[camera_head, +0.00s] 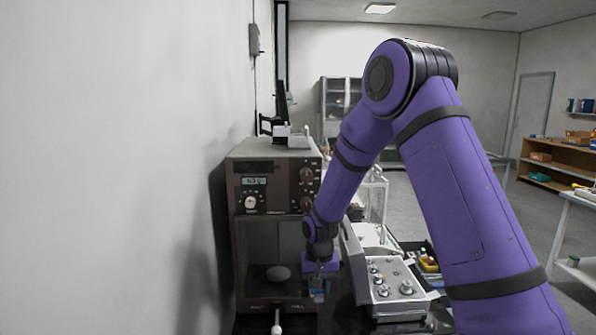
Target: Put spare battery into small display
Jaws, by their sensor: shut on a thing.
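My gripper (319,290) hangs low in front of the right side of the brown weighing instrument, pointing down. It is shut on a small, partly blue thing whose shape is mostly hidden by the jaws. I cannot make out whether this is the spare battery. I cannot clearly identify the small display or a battery slot. The brown instrument (241,224) has a small lit readout (254,181) on its upper front, with knobs beside it.
A grey control box (392,292) with several knobs stands close to the right of my gripper. A dark tray with small coloured items (429,263) lies beyond it. A wall runs along the left. Wooden shelves (560,160) stand at the far right.

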